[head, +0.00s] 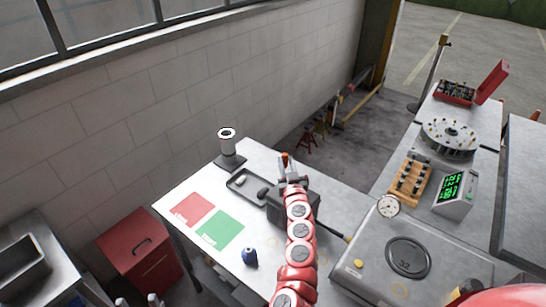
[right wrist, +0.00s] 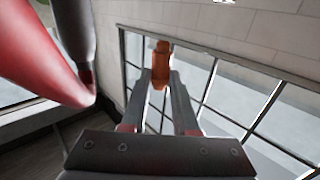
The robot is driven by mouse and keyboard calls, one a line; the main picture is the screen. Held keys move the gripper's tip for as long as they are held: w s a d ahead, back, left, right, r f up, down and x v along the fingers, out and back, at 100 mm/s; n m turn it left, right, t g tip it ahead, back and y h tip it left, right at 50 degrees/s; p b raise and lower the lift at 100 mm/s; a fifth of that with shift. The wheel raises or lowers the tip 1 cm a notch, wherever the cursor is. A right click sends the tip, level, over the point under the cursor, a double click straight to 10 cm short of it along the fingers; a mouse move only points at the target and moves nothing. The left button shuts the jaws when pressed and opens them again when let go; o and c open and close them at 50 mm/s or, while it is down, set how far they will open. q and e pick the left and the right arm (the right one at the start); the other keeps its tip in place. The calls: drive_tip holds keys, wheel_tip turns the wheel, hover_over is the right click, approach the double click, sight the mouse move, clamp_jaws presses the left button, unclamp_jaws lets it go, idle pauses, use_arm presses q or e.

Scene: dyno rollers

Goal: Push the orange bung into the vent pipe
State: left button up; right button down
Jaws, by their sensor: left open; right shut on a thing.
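The orange bung (head: 285,157) is held upright between the fingertips of my right gripper (head: 287,166). The right wrist view shows the bung (right wrist: 160,70) clamped between the two grey fingers. The vent pipe (head: 228,150), a dark-based upright with a white ringed open top, stands at the table's back left corner, left of the gripper. The bung is apart from it. My left gripper (head: 137,302) seems to show only as pale fingertips at the bottom edge, apart and empty; the rest is out of frame.
The table holds a dark tray (head: 237,194), a red mat (head: 192,209), a green mat (head: 219,230), a dark block (head: 280,208) under my right arm, and a blue object (head: 249,257). A block wall with a window runs behind. Scales and a dial gauge (head: 388,207) stand right.

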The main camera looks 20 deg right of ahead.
drive_tip(key=shift+f+b, duration=2.7)
drive_tip(key=shift+f, duration=0.5)
drive_tip(key=shift+f+b, duration=1)
drive_tip(key=c, duration=0.6)
unclamp_jaws()
drive_tip(key=shift+s, duration=0.15)
